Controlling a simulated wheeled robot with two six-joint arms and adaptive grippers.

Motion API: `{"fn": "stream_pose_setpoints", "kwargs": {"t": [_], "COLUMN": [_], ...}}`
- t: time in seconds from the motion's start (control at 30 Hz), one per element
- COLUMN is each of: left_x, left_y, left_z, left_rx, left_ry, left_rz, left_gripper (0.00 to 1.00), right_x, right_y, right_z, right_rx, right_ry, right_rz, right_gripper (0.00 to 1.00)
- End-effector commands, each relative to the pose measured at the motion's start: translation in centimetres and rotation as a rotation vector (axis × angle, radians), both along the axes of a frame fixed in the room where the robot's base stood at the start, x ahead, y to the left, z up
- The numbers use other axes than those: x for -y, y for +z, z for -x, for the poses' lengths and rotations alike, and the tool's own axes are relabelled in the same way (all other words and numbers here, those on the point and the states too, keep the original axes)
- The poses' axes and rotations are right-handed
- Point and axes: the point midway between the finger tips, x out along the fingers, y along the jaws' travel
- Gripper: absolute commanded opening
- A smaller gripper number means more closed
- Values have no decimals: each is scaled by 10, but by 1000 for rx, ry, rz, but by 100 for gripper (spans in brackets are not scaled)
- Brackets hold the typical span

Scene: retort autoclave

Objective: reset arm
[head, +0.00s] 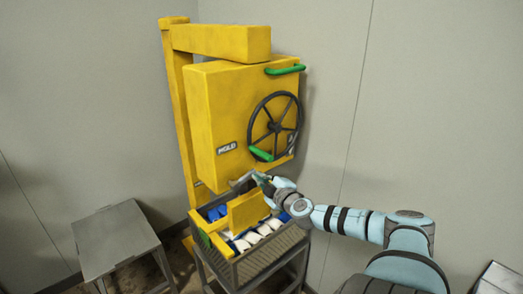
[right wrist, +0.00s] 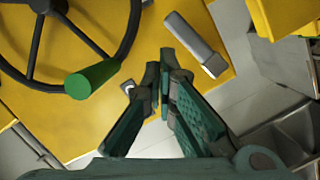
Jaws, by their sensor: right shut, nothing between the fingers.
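My right gripper (head: 256,179) is at the lower part of the yellow autoclave door (head: 235,110), below the black handwheel (head: 274,122). In the right wrist view its green fingers (right wrist: 161,76) are together, with nothing seen between the tips. The handwheel (right wrist: 75,30) with its green knob (right wrist: 91,79) is to the left of the fingers there, apart from them. A grey bar-shaped latch (right wrist: 196,43) on the yellow face lies just beyond the tips. My left gripper is in neither view.
A dark basket (head: 265,262) holding white and blue packs stands on a stand under the door. A grey table (head: 115,237) is at the left. A green handle (head: 285,69) juts from the door top. Grey walls close the back; open floor lies between table and stand.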

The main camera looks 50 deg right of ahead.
Motion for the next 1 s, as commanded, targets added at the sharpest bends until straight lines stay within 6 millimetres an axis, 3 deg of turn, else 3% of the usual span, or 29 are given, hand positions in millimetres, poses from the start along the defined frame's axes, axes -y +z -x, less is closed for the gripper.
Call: {"fn": "stream_pose_setpoints", "kwargs": {"t": [0.5, 0.57, 0.67, 0.8, 0.87, 1.0], "left_x": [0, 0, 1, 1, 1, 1], "left_y": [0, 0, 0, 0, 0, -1], "left_z": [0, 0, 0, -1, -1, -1], "left_rx": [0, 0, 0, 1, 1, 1], "left_ry": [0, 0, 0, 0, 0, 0], "left_rz": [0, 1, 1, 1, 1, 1], "left_gripper": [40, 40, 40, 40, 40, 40], "right_x": [-1, 13, 45, 61, 57, 22], "right_y": [-2, -15, -68, -170, -214, -309], "right_z": [-1, 6, 36, 100, 130, 200], "right_rx": [-39, -116, -249, -426, -491, -629], "right_ry": [17, 4, -69, -176, -213, -285], "right_rz": [64, 124, 121, 8, -55, -214], "right_gripper": [0, 0, 0, 0, 0, 0]}}
